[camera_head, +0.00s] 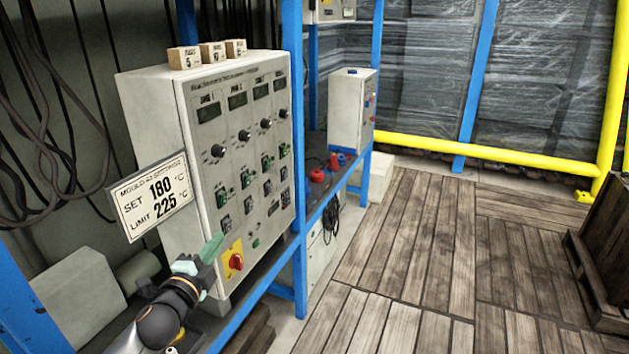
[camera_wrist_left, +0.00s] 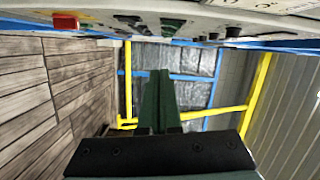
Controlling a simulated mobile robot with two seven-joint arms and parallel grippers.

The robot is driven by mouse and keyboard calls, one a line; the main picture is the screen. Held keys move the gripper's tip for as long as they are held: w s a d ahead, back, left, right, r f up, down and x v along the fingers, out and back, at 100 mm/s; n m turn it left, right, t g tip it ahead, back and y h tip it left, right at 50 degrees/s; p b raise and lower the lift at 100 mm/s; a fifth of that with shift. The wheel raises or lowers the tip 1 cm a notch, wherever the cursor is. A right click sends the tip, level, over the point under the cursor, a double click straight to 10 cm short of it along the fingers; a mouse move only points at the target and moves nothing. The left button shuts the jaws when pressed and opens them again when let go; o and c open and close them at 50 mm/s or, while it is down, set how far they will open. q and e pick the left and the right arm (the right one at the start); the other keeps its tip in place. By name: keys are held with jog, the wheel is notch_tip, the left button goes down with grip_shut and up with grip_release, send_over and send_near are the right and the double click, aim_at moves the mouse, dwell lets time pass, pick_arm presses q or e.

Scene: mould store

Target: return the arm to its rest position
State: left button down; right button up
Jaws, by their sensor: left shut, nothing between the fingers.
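My left arm comes in at the bottom left of the head view. My left gripper (camera_head: 213,246) is shut and empty, its greenish fingers pointing up and right in front of the lower left of the grey control cabinet (camera_head: 150,130). It is close to the red rotary switch (camera_head: 236,261) on its yellow plate; I cannot tell whether they touch. In the left wrist view the closed green fingers (camera_wrist_left: 160,95) show in the middle, with the cabinet panel along the top edge. My right gripper is not in view.
A sign (camera_head: 152,198) reading SET 180, LIMIT 225 hangs left of the cabinet. Blue rack posts (camera_head: 299,200) stand close on the right. Three small boxes (camera_head: 211,53) sit on top. The wooden floor (camera_head: 420,250) is open; a dark crate (camera_head: 606,240) stands at the right edge.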

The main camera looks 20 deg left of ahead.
pick_arm(q)
jog(key=s+d+f+n+g+h, duration=0.1)
jog(key=s+d+f+n+g, duration=0.1)
jog(key=s+d+f, duration=0.3)
jog(key=s+d+f+n+g+h, duration=0.1)
jog(key=s+d+f+n, duration=0.1)
jog(key=f, duration=0.6)
jog(key=s+d+f+n+g+h, duration=0.1)
jog(key=s+d+f+n+g, duration=0.1)
jog(key=s+d+f, duration=0.3)
jog(key=s+d+f+n+g+h+p, duration=0.1)
jog(key=s+d+f+n+g+h, duration=0.1)
jog(key=s+d+f+n, duration=0.4)
jog(key=s+d+f+g, duration=0.1)
jog(key=s+d+f, duration=0.3)
jog(key=s, duration=0.1)
jog(key=shift+s+d, duration=0.15)
